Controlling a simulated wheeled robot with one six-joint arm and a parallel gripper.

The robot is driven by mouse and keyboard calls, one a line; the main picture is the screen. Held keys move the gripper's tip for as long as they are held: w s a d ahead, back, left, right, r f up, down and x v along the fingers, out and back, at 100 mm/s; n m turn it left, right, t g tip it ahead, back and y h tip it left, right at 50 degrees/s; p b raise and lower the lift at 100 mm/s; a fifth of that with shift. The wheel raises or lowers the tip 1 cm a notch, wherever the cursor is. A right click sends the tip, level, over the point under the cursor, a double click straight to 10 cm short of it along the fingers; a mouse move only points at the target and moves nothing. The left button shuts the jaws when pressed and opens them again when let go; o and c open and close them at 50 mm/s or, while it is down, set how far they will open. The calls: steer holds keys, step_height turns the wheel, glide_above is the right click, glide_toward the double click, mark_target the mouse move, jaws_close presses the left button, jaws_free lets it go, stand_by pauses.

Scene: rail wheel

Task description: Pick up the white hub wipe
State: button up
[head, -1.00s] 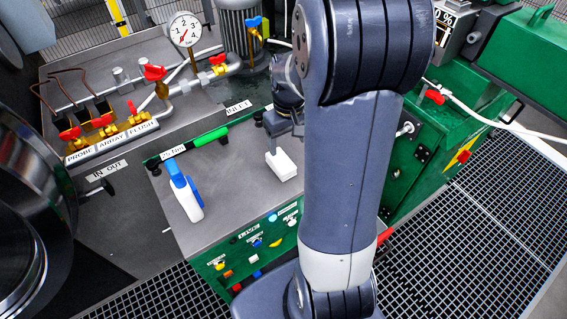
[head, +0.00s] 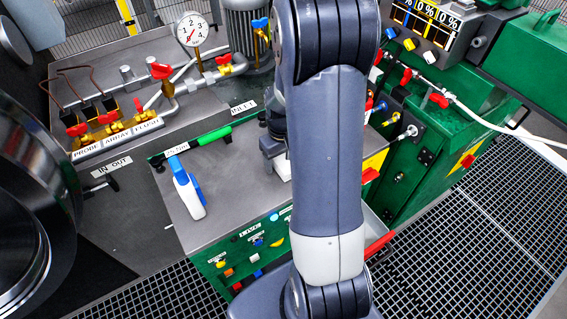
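The white hub wipe (head: 283,171) is a small white block on the grey top of the green cabinet (head: 225,222), partly hidden behind my arm. My gripper (head: 275,155) is low over the wipe, at its upper side in the head view. My arm covers much of the gripper, so its fingertips are hidden. I cannot tell whether they touch or hold the wipe.
A white and blue spray bottle (head: 188,194) stands left of the wipe. A green-handled tool (head: 213,136) lies along the back edge. Brass valves with red handles (head: 108,118) and a dial gauge (head: 192,30) are behind. The cabinet top between bottle and wipe is clear.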

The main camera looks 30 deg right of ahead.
mark_target(282, 159)
steer(key=c, duration=0.9)
steer(key=shift+r, duration=0.1)
steer(key=shift+c, duration=0.2)
step_height(282, 159, up, 10)
steer(key=shift+f, duration=0.1)
